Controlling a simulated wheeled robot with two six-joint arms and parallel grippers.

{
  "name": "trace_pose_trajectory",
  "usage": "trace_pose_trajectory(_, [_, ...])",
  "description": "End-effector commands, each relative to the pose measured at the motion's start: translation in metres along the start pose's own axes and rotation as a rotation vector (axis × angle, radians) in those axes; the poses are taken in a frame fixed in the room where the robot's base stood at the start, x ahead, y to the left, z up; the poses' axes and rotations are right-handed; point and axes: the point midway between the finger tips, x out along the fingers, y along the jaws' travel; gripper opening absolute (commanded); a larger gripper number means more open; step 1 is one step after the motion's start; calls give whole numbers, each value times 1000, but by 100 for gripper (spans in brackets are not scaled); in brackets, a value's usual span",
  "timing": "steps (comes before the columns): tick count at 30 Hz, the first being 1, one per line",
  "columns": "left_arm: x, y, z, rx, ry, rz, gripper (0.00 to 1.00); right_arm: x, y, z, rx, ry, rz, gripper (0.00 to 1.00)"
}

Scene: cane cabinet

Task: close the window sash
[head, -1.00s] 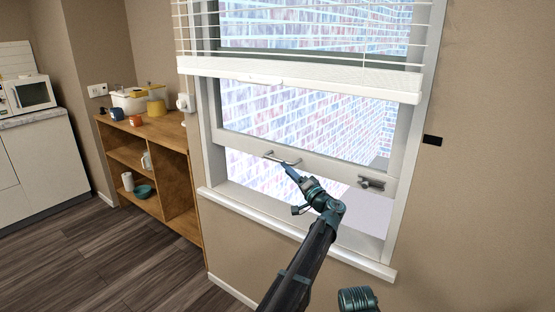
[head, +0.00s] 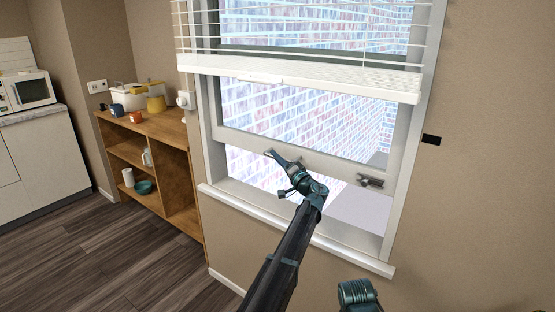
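The window sash (head: 330,166) is partly raised, with an open gap between its bottom rail and the sill (head: 300,232).
A white blind (head: 300,78) hangs over the upper window. To the left stands a wooden shelf unit (head: 160,160) with mugs and containers on it, and beyond it a microwave (head: 30,90) on a counter. The floor in front is clear.

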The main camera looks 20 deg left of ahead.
Motion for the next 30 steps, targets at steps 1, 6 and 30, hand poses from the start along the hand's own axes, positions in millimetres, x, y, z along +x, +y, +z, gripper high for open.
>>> trace_pose_trajectory(1, [0,0,0,0,0,0,15,0,0,0,0,0,0,50])
trace_pose_trajectory(6, [0,0,0,0,0,0,0,0,0,0,0,0,0,50])
trace_pose_trajectory(30, [0,0,0,0,0,1,0,0,0,0,0,0,0,50])
